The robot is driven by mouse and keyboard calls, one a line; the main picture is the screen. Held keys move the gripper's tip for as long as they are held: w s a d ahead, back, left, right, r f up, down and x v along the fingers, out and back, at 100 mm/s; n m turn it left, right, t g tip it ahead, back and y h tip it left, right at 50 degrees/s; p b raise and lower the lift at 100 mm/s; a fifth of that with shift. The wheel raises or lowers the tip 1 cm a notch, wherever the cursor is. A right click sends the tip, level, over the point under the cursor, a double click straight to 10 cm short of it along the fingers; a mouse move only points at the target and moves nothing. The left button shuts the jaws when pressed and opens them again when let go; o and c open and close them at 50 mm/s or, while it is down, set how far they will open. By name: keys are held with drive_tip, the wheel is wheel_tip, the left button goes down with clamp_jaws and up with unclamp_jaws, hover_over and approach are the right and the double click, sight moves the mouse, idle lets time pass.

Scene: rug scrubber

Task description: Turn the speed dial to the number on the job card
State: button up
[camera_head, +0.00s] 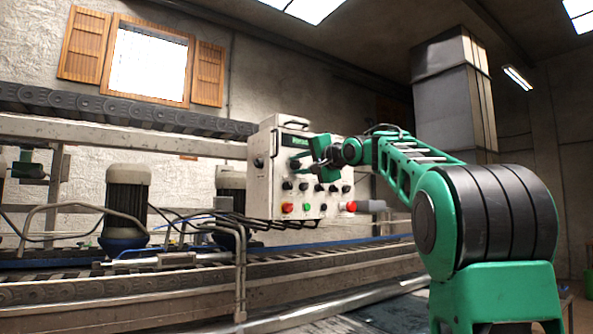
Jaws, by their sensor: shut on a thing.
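The control box (262,185) is pale and stands at the middle of the view, with a green-lit display (296,141) near its top. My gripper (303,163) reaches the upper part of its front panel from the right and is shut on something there. The thing between its fingers is hidden by the gripper, so I cannot see the speed dial's pointer or numbers. Several black knobs (303,187) sit in a row below it. I cannot make out a job card in this view.
Below the knobs are a red button (288,208), a green button (307,207) and a larger red button (351,206) at the box's lower right. A conveyor frame (120,284) with motors (126,200) fills the left. A grey duct (455,90) stands behind my arm.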

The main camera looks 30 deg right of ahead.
drive_tip(key=shift+d+f, duration=0.2)
drive_tip(key=o, duration=1)
drive_tip(key=shift+w, duration=0.1)
drive_tip(key=shift+o, duration=0.2)
drive_tip(key=shift+r, duration=0.1)
drive_tip(key=shift+s, duration=0.25)
drive_tip(key=s, duration=1)
drive_tip(key=shift+s, duration=0.15)
drive_tip(key=shift+d, duration=0.15)
